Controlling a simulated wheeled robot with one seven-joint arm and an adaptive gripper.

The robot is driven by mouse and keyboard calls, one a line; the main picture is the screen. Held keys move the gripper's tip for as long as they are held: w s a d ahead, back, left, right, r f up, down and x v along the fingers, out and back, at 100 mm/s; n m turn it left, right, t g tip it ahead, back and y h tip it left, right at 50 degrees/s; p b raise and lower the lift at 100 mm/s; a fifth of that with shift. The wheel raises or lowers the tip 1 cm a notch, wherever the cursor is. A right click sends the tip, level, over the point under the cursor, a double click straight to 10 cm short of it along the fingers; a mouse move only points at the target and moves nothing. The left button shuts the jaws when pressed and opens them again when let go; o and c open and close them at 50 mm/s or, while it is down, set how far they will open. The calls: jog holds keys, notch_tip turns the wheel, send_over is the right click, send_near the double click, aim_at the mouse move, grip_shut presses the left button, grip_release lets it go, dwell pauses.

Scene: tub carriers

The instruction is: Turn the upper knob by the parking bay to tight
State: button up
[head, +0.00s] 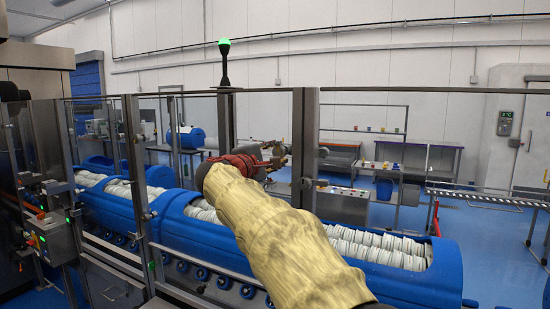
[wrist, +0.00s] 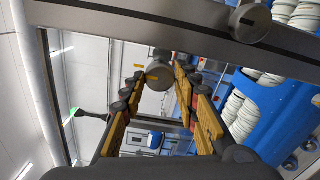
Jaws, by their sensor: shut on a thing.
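In the wrist view a round grey knob (wrist: 159,77) with a small yellow mark sits between the fingertips of my gripper (wrist: 153,84). My gripper is shut on this knob, the upper of the two I see there. In the head view my gripper (head: 272,163), with reddish-brown fingers, reaches to the guard frame beside the metal post (head: 305,130). The knob is largely hidden there by the fingers and my sleeved arm. A second round grey knob (wrist: 250,23) is on the metal beam in the wrist view, apart from my fingers. I cannot read any tight marking.
Blue tub carriers (head: 185,225) filled with white rolled items stand behind the clear guard panels. A green-topped beacon (head: 224,60) rises above the frame. A control box (head: 55,237) is at the left. Open blue floor (head: 485,250) lies at the right.

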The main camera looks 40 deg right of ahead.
jog(key=o, duration=1.2)
jog(key=shift+c, duration=0.2)
jog(key=v, duration=1.2)
jog(key=shift+f, duration=0.1)
